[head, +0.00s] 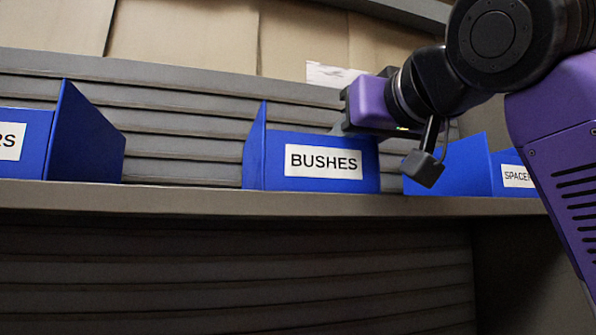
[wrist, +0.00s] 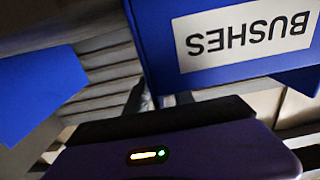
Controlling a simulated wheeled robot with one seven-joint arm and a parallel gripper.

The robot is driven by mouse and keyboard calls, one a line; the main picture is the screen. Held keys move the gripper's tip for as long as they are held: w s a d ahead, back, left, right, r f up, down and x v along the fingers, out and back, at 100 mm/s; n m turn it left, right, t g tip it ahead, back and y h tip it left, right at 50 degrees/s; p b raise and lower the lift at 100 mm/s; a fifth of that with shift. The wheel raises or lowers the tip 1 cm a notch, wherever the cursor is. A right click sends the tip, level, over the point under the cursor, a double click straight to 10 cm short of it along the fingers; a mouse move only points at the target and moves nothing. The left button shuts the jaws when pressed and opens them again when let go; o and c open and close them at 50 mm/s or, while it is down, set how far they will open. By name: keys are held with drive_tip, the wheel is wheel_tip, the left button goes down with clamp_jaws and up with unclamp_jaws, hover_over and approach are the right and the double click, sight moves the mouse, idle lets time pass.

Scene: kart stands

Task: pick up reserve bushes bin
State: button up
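The blue bushes bin (head: 272,160) stands upright on the shelf in the middle of the head view, its white label reading BUSHES. It appears upside down at the top of the wrist view (wrist: 160,40). My gripper (head: 345,126) is at the top right part of the bin, close to its rim. In the wrist view two dark fingers (wrist: 163,98) show apart from each other near the bin's corner. I see no clear grip on the bin, and whether they touch it is hard to tell. The bin's inside is hidden.
The shelf (head: 200,199) also carries a blue bin (head: 85,140) at the left, its label partly cut off, and a blue bin labelled SPACER (head: 445,172) at the right, partly behind my arm. Grey slats (head: 185,130) close off the back. Bare shelf separates the left bin from the bushes bin.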

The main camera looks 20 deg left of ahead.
drive_tip(key=shift+c, duration=0.2)
clamp_jaws()
drive_tip(key=shift+s+r, duration=0.1)
idle(1.1)
